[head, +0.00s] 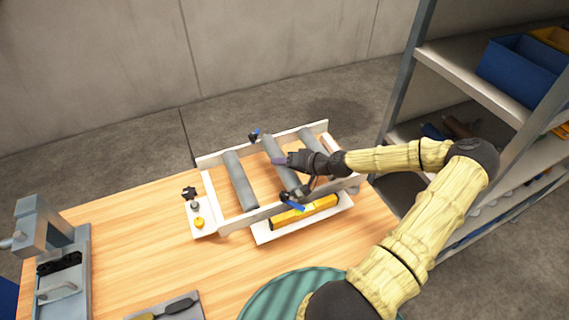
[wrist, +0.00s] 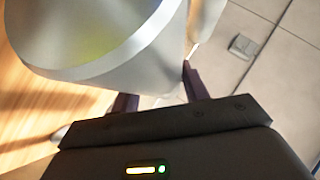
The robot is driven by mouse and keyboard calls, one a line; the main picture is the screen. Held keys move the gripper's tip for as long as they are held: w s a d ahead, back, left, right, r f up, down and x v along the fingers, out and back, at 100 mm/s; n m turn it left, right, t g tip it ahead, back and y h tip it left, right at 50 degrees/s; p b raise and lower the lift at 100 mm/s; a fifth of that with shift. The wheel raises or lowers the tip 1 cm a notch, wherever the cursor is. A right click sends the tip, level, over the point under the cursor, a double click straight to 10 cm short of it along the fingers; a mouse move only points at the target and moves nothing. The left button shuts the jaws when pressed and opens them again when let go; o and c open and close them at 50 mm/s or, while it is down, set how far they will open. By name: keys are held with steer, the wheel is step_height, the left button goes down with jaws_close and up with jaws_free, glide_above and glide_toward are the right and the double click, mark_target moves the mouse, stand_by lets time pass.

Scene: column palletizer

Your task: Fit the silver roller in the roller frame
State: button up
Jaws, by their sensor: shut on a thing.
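The roller frame (head: 205,163) stands on the wooden table, with white side rails and grey rollers across it. My gripper (head: 279,161) is over the middle of the frame and shut on the silver roller (head: 268,146), which lies across the middle between the two rails. The silver roller also fills the upper left of the wrist view (wrist: 95,40), between the dark fingers. A blue-handled latch (head: 254,135) is at its far end and another (head: 292,203) at its near end. Whether its ends are seated is not clear.
Fixed rollers flank it at left (head: 240,182) and right (head: 312,138). A yellow bar (head: 305,212) lies in a white tray in front. A small knob plate (head: 200,222) is at left, a grey fixture (head: 62,262) farther left, a green round object (head: 285,298) in front. Shelving stands right.

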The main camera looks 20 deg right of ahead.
steer(key=shift+f+b, duration=0.55)
steer(key=shift+f, duration=0.2)
stand_by(0.6)
steer(key=o, duration=1.5)
steer(key=shift+c, duration=0.2)
steer(key=shift+s+d, duration=0.1)
steer(key=b+v, duration=0.3)
steer(key=v, duration=1.4)
